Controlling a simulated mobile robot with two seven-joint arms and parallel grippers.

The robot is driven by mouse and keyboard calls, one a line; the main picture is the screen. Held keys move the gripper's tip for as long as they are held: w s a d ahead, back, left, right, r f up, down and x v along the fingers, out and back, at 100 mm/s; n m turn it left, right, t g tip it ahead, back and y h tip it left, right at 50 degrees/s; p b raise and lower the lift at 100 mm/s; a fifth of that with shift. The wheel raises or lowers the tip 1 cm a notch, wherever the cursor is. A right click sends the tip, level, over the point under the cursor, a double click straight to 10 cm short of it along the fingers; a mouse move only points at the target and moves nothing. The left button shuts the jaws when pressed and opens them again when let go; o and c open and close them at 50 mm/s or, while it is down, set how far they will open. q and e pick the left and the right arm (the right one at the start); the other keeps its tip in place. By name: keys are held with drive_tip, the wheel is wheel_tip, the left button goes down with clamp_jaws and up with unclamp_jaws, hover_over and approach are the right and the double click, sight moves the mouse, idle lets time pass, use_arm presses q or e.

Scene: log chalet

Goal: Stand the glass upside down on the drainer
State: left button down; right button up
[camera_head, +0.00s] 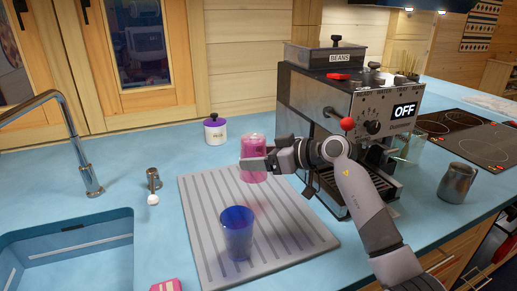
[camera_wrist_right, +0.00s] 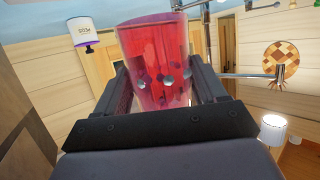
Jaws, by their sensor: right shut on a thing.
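The pink-red glass (camera_head: 254,146) is between the fingers of my right gripper (camera_head: 256,164), which is shut on it. Its wider end looks to be down, and it is held above the back part of the grey ribbed drainer (camera_head: 202,232). A reddish tint falls on the drainer below it. In the right wrist view the glass (camera_wrist_right: 155,50) shows red between both fingers of the gripper (camera_wrist_right: 160,95). A blue glass (camera_head: 237,236) stands on the drainer's front part, wider end up. My left gripper is out of view.
The coffee machine (camera_head: 310,110) stands close to my right arm. A white pot with a purple lid (camera_head: 215,133) is behind the drainer. A small metal item with a white ball (camera_head: 153,183), the sink (camera_head: 75,225) and tap (camera_head: 88,170) are left. Drainer space right of the blue glass is clear.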

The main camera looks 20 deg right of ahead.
drive_tip(key=shift+f, duration=4.45)
drive_tip(key=o, duration=1.3)
drive_tip(key=shift+o, duration=0.2)
drive_tip(key=shift+v, duration=3.55)
drive_tip(key=shift+r, duration=0.1)
